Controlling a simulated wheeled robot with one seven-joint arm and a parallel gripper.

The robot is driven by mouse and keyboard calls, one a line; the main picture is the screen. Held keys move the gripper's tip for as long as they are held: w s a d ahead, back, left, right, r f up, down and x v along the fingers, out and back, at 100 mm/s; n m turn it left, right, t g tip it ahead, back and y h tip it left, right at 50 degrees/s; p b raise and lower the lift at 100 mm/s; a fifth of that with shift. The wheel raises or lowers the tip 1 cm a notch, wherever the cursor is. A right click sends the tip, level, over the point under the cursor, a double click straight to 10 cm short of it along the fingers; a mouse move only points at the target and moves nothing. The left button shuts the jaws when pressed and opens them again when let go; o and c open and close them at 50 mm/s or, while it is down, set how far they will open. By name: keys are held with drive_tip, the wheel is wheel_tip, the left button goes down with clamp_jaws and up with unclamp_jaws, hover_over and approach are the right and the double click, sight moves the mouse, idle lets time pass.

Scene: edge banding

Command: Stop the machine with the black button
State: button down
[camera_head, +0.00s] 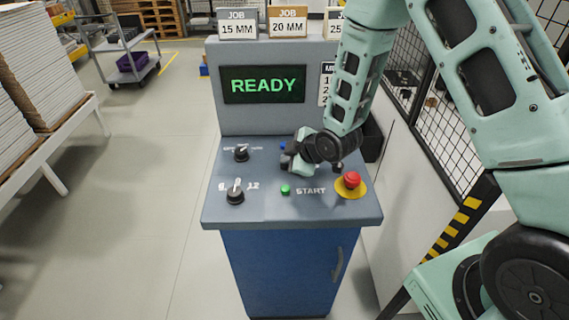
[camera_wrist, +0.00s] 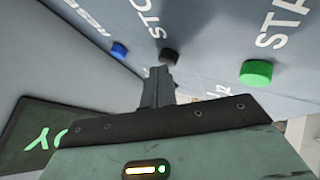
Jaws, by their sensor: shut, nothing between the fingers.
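The black button (camera_wrist: 168,55) shows in the wrist view on the grey panel, beside partly visible lettering that begins "STO". My gripper (camera_wrist: 160,72) is shut and empty, its fingertips just short of the black button in the picture; I cannot tell if they touch it. In the head view my gripper (camera_head: 288,158) is over the sloped panel of the machine (camera_head: 222,208), and my wrist hides the black button there. The machine's screen (camera_head: 263,85) reads READY in green.
Near my gripper are a green START button (camera_head: 285,189), a blue button (camera_wrist: 119,50) and a red emergency knob (camera_head: 351,180) on a yellow base. Two black selector knobs (camera_head: 236,194) are at the left of the panel. A mesh fence (camera_head: 455,95) stands at the right.

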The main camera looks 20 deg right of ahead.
drive_tip(key=shift+r+p, duration=0.3)
drive_tip(key=shift+r, duration=0.4)
drive_tip(key=shift+r, duration=0.15)
wheel_tip(320, 180, up, 5)
drive_tip(key=p, duration=0.3)
idle(0.6)
drive_tip(key=s+a+r+m+g+h+b, duration=0.15)
drive_tip(key=s+a+b, duration=0.25)
drive_tip(key=s, duration=0.4)
drive_tip(key=s+a+m+g+b, duration=0.2)
drive_tip(key=s+a+g+b, duration=0.15)
drive_tip(key=s, duration=0.45)
drive_tip(key=s+r+m+g+h+b, duration=0.1)
drive_tip(key=s+m+g+b, duration=0.1)
drive_tip(key=s, duration=1.4)
drive_tip(key=shift+s+d+r+g+h+b, duration=0.25)
drive_tip(key=shift+g+h+b, duration=0.1)
drive_tip(key=shift+g+b, duration=0.5)
